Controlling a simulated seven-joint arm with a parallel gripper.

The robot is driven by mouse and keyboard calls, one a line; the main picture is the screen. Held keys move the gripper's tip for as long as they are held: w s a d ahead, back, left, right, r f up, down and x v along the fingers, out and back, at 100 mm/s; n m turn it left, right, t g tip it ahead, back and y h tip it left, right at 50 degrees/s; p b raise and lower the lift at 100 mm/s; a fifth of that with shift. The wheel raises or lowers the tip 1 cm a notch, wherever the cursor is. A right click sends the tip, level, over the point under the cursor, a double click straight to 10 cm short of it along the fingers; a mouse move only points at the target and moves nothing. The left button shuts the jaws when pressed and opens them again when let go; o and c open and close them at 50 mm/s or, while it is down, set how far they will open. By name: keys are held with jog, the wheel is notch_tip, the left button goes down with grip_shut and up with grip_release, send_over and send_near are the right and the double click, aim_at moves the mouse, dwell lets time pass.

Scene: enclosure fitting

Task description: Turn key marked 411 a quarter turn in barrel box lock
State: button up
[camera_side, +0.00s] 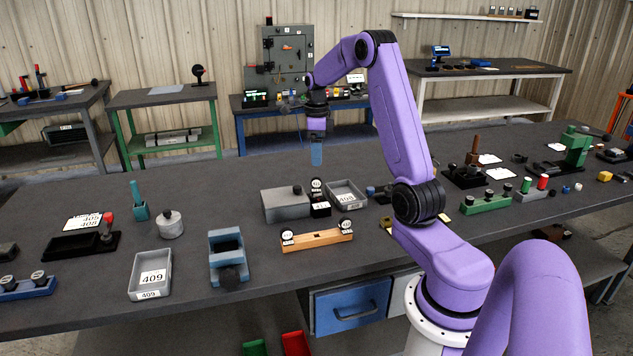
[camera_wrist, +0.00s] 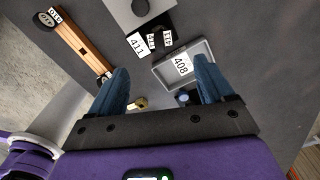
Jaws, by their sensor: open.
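My gripper (camera_side: 316,160) hangs above the far middle of the bench, apart from everything. In the wrist view its blue fingers (camera_wrist: 161,64) are spread wide with nothing between them. A grey box (camera_side: 283,208) with a black knob stands on the bench. Against its right side is a small black block (camera_side: 320,211) with a white label reading 411 (camera_wrist: 137,43). Round black-and-white tags (camera_wrist: 151,42) stand at this block; one seems to read 411. Whether a key sits in a barrel there is too small to tell. A wooden rack (camera_side: 317,241) in front holds two round-tagged keys.
A grey tray marked 408 (camera_side: 346,187) stands right of the black block, close to it. A tray marked 409 (camera_side: 150,284) and a blue fixture (camera_side: 228,262) are to the left. A brass piece (camera_wrist: 138,103) lies near the tray. Bench behind the grey box is clear.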

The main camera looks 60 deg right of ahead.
aim_at(316, 187)
notch_tip(316, 187, down, 11)
jog(key=shift+f, duration=0.15)
dwell(0.4)
